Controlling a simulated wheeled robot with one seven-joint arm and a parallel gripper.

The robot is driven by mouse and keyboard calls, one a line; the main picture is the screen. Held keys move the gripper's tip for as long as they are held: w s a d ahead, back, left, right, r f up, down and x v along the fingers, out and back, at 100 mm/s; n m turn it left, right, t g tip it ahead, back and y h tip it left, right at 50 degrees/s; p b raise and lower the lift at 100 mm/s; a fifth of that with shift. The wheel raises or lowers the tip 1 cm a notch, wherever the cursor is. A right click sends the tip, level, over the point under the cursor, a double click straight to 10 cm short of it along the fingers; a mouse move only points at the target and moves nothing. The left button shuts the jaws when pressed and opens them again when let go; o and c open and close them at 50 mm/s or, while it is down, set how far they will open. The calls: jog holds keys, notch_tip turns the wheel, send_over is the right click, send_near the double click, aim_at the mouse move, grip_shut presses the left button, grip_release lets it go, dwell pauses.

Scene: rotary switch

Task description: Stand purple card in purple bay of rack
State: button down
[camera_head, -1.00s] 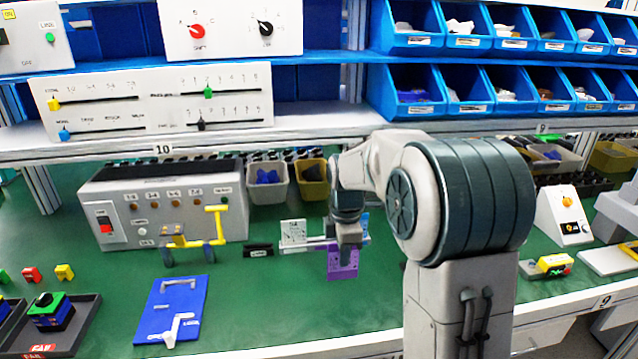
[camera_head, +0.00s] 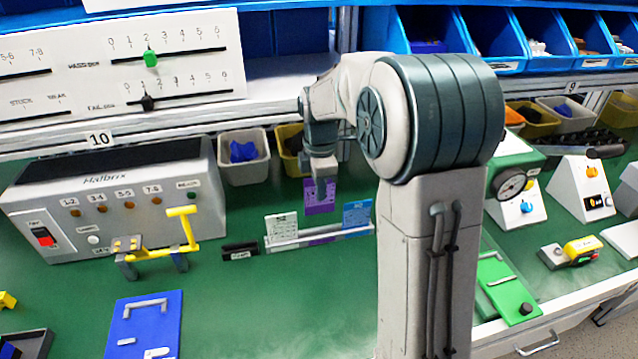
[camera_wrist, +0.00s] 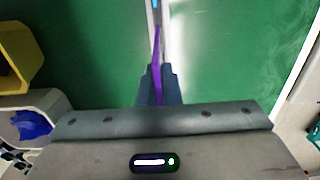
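My gripper (camera_head: 322,190) is shut on the purple card (camera_head: 318,203), which hangs upright below the fingers. In the wrist view, the card (camera_wrist: 157,62) shows edge-on between the blue-grey fingertips (camera_wrist: 158,88). The pale rack (camera_head: 290,241) stands on the green table. It holds a white card (camera_head: 281,228) in its left bay and a blue card (camera_head: 356,214) in its right bay. The purple bay (camera_head: 322,238) is in the middle. In the head view, the purple card appears above or behind this bay, with green showing between them. I cannot tell its exact depth.
A small black block (camera_head: 240,251) lies left of the rack. The grey control box (camera_head: 120,200) and yellow handle (camera_head: 165,245) stand farther left. Grey (camera_head: 243,158) and yellow bins (camera_head: 291,150) are behind. The table in front of the rack is clear.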

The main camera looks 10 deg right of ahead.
aim_at(320, 206)
jog(key=shift+f+b, duration=1.75)
jog(key=shift+f, duration=1.15)
jog(key=shift+f+b, duration=0.7)
jog(key=shift+f, duration=1.2)
jog(key=c, duration=1.6)
grip_release()
jog(key=shift+o, duration=0.2)
jog(key=shift+r, duration=0.1)
notch_tip(320, 206, up, 14)
jog(key=shift+f+p, duration=0.1)
jog(key=shift+p, duration=0.7)
